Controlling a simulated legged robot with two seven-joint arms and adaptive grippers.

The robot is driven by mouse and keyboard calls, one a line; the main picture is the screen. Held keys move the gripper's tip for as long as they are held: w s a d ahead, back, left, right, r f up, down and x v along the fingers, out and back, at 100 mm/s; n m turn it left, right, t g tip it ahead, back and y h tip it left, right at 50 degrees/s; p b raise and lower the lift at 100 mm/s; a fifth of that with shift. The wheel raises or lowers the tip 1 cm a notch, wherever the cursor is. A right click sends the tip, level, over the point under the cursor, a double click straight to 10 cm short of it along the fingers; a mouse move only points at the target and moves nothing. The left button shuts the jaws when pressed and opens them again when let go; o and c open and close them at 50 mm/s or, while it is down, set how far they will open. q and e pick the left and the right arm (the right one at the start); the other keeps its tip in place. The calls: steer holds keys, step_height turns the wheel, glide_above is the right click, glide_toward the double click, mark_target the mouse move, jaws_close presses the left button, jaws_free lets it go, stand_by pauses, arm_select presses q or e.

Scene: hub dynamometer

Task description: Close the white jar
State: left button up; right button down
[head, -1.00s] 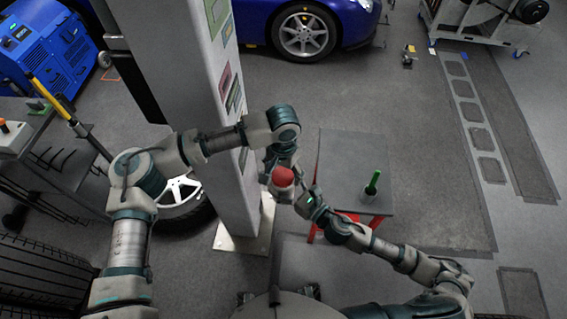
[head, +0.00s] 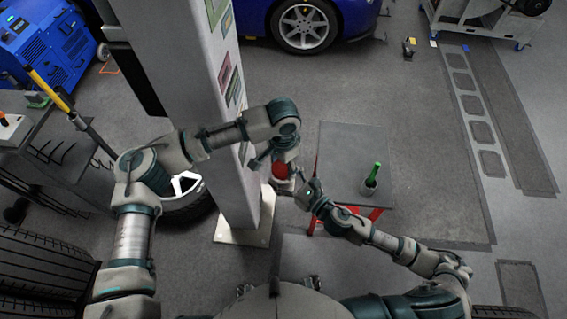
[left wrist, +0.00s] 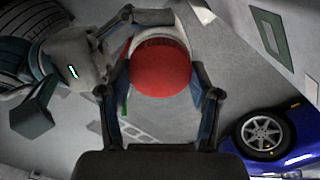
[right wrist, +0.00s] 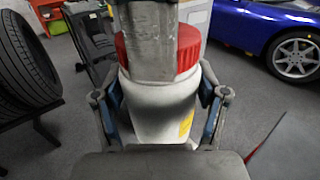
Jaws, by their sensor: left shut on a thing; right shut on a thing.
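The white jar (right wrist: 160,108), with a yellow label, is held in the air between the fingers of my right gripper (right wrist: 160,105). The red lid (right wrist: 188,50) is at the jar's mouth, partly hidden by a grey arm link of mine. In the left wrist view, my left gripper (left wrist: 160,90) is shut around the red lid (left wrist: 160,68), with the white jar (left wrist: 160,22) behind it. In the head view, the lid (head: 280,170) is above the jar between both grippers. I cannot tell whether the lid is fully seated.
A small grey table (head: 350,145) with red legs stands just beyond my grippers. A tall grey column (head: 190,90) rises left of the grippers, close to my left arm. A blue car (head: 325,20) is farther back.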

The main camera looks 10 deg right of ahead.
arm_select(q)
steer(key=m, duration=0.3)
steer(key=o, duration=1.4)
steer(key=shift+c, duration=0.2)
step_height(320, 180, up, 12)
steer(key=shift+w, duration=0.15)
steer(key=shift+f, duration=0.15)
